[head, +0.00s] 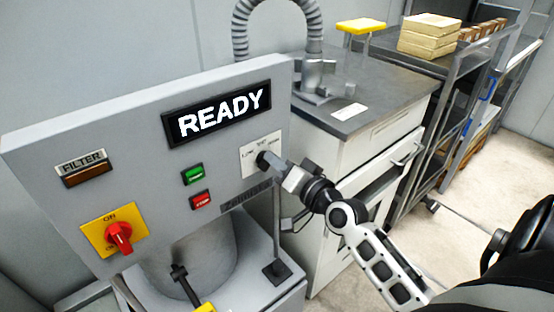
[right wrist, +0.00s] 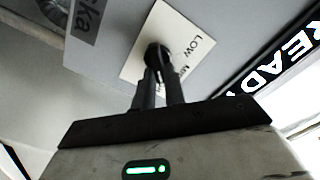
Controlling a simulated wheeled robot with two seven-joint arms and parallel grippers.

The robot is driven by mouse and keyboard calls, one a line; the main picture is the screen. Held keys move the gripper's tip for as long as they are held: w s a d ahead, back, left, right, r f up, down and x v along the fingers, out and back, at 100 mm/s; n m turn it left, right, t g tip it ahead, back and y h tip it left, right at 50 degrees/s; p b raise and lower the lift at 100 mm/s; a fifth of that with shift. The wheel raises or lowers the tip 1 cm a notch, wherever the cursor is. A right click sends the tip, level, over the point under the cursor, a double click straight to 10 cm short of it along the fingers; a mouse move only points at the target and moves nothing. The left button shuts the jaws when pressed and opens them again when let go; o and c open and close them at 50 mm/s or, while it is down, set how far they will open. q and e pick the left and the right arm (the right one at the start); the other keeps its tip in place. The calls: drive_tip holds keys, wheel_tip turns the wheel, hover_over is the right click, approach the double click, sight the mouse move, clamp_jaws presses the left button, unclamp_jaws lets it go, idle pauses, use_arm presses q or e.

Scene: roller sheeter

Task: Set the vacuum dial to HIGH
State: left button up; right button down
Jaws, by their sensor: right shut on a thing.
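The vacuum dial is a black knob (right wrist: 157,56) on a white label plate (head: 249,160) at the right side of the grey machine panel (head: 100,131).
A READY display (head: 217,112) is above the dial. Green (head: 193,174) and red (head: 201,201) buttons sit left of it, and a red rotary switch (head: 119,237) on a yellow plate is farther left. A grey-topped cabinet (head: 375,100) stands close behind my right arm.

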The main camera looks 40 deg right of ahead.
idle(0.4)
drive_tip(key=c, duration=1.5)
unclamp_jaws()
drive_tip(key=shift+o, duration=0.2)
drive_tip(key=s+d+b, duration=0.1)
drive_tip(key=s+b, duration=0.2)
drive_tip(key=s, duration=1.3)
drive_tip(key=shift+d, duration=0.15)
